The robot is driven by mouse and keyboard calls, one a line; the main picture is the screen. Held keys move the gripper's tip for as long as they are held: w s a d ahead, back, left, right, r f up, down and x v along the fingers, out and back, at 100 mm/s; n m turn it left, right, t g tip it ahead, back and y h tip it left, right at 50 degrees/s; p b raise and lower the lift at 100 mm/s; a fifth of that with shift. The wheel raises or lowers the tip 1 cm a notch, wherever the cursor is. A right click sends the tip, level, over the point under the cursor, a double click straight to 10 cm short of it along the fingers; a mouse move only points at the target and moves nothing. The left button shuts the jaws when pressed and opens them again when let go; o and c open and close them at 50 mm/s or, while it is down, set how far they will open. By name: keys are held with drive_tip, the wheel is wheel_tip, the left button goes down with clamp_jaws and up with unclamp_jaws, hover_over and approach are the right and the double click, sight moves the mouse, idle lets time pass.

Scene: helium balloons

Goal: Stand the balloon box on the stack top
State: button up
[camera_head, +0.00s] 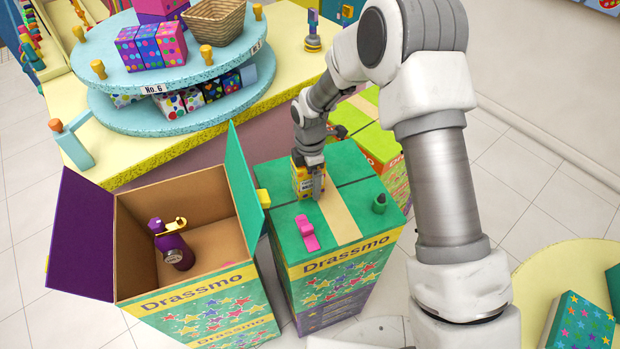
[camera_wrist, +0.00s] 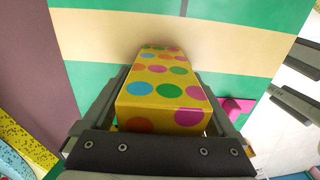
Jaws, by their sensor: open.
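The balloon box (camera_head: 302,184), yellow with coloured dots, stands on the stack top (camera_head: 283,222), the green and taped top of a closed Drassmo carton. It appears upright, near the tan tape strip and toward the far side. In the wrist view the balloon box (camera_wrist: 162,100) lies between my fingers, its far end against the stack top (camera_wrist: 270,60). My gripper (camera_head: 314,182) points down over the box with its jaws open, one finger on each side. Part of the box is hidden behind the fingers in the head view.
An open carton (camera_head: 187,240) at left holds a purple bottle (camera_head: 172,245). Another carton (camera_head: 378,142) stands behind. A yellow table (camera_head: 165,146) bears a tiered blue stand (camera_head: 189,75).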

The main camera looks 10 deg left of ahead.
wheel_tip(320, 180, up, 12)
drive_tip(key=shift+r, duration=0.1)
drive_tip(key=shift+d+r, duration=0.25)
drive_tip(key=shift+r, duration=0.2)
drive_tip(key=s+d+r+m+t, duration=0.1)
drive_tip(key=s+d+r+m, duration=0.3)
drive_tip(key=d+r+m, duration=0.3)
drive_tip(key=s+d+r+m+t, duration=0.2)
drive_tip(key=s+d+r+m, duration=0.2)
drive_tip(key=d+r, duration=0.3)
drive_tip(key=s+d+r+m+t, duration=0.1)
drive_tip(key=s+d+r+m, duration=0.1)
drive_tip(key=s+d+m, duration=0.2)
drive_tip(key=s+d+r+m+t, duration=0.1)
drive_tip(key=s+d+r+m, duration=0.2)
drive_tip(key=s+m, duration=0.6)
drive_tip(key=shift+s+d+t, duration=0.3)
drive_tip(key=shift+s+d, duration=0.3)
drive_tip(key=shift+s, duration=0.55)
drive_tip(key=shift+r, duration=0.1)
